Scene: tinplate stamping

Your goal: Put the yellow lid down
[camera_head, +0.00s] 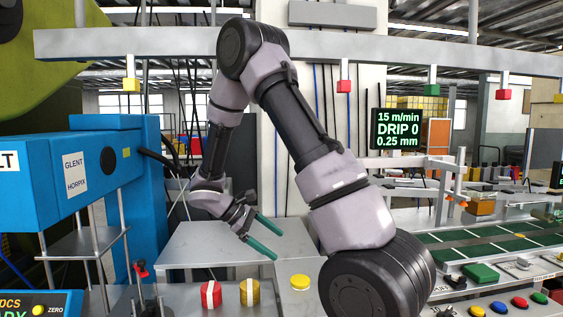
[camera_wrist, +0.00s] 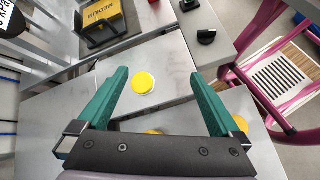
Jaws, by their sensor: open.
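The yellow lid (camera_head: 300,282) is a round yellow disc lying flat on a grey metal surface, right of the striped cans. In the wrist view the yellow disc (camera_wrist: 143,83) lies on a grey plate, seen between my fingers. My gripper (camera_head: 279,248) has two teal fingers spread apart with nothing between them. It hangs above the grey top, higher than the lid and apart from it. The open fingers also show in the wrist view (camera_wrist: 158,74).
A red can (camera_head: 211,295) and a yellow can (camera_head: 250,294), each with a white stripe, stand left of the lid. A yellow block marked MEDIUM (camera_wrist: 103,18) sits on a dark tray. A pink-framed stand (camera_wrist: 268,95) is at right. A blue machine (camera_head: 90,165) is at left.

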